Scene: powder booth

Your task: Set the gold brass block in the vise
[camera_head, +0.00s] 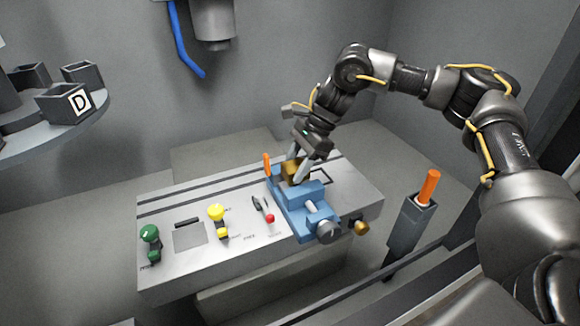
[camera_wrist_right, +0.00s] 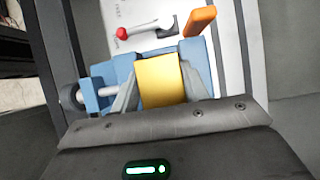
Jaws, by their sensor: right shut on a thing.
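The gold brass block (camera_head: 291,169) is between the fingers of my right gripper (camera_head: 300,172), which is shut on it. In the right wrist view the block (camera_wrist_right: 160,80) shows as a yellow face between the two grey fingertips (camera_wrist_right: 162,85). The blue vise (camera_head: 301,205) stands on the right part of the grey bench. The block is at the vise's far end, over or between its jaws; I cannot tell whether it touches the vise bed. In the right wrist view the vise (camera_wrist_right: 122,68) lies around and behind the block. My left gripper is not in view.
An orange handle (camera_head: 267,164) stands beside the vise's far left. The grey bench (camera_head: 185,268) also carries a red-knobbed lever (camera_head: 270,218), a yellow knob (camera_head: 216,212) and a green knob (camera_head: 149,233). An orange-topped post (camera_head: 428,187) stands right. A round rack (camera_head: 45,137) with boxes is far left.

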